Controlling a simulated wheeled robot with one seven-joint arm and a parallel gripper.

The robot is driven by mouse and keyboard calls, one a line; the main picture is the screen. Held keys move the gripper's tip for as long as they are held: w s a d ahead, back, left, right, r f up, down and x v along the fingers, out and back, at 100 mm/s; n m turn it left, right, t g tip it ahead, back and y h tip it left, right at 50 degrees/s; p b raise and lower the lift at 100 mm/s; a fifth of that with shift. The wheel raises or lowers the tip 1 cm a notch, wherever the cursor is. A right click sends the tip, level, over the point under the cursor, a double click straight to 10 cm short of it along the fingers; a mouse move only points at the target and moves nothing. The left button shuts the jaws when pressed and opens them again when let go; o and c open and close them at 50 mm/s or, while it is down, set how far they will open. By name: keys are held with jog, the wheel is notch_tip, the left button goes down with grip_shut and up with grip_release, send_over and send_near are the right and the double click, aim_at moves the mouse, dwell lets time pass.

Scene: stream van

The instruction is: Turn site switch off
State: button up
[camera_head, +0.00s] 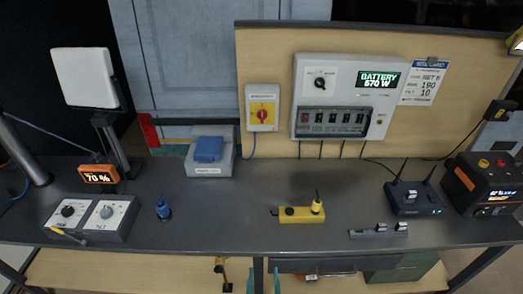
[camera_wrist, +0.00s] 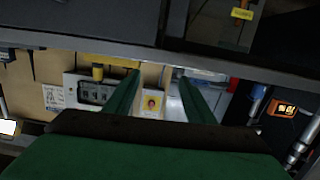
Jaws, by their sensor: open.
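A red rotary switch on a yellow plate (camera_head: 262,113) sits on a pale grey box on the wooden back panel. Its label is too small to read, so I cannot tell if it is the site switch. It also shows in the upside-down wrist view (camera_wrist: 152,103), seen between my fingers. To its right is a white power panel (camera_head: 345,120) with a black rotary knob (camera_head: 320,82), a row of breakers (camera_head: 333,119) and a display reading "BATTERY 570 W". My gripper (camera_head: 264,281) is open and empty at the bench's front edge, well away from the panel.
On the grey bench (camera_head: 230,220) lie a yellow connector block (camera_head: 302,214), a blue plug (camera_head: 163,209), a dial box (camera_head: 92,214) and a grey-blue case (camera_head: 210,155). A router (camera_head: 413,197) and power unit (camera_head: 485,183) stand at right. The bench centre is mostly clear.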

jog(key=shift+t, duration=0.3)
jog(key=w+r, duration=0.1)
jog(key=w, duration=0.2)
jog(key=w+r, duration=0.1)
jog(key=w, duration=0.3)
jog(key=w+r, duration=0.1)
jog(key=w, duration=0.2)
jog(key=shift+w+d+r, duration=0.1)
jog(key=shift+w+r, duration=0.3)
jog(key=w+r, duration=0.6)
jog(key=w, duration=0.3)
jog(key=t, duration=0.1)
send_near(262, 115)
jog(key=w, duration=0.8)
jog(key=shift+w, duration=0.4)
jog(key=c, duration=1)
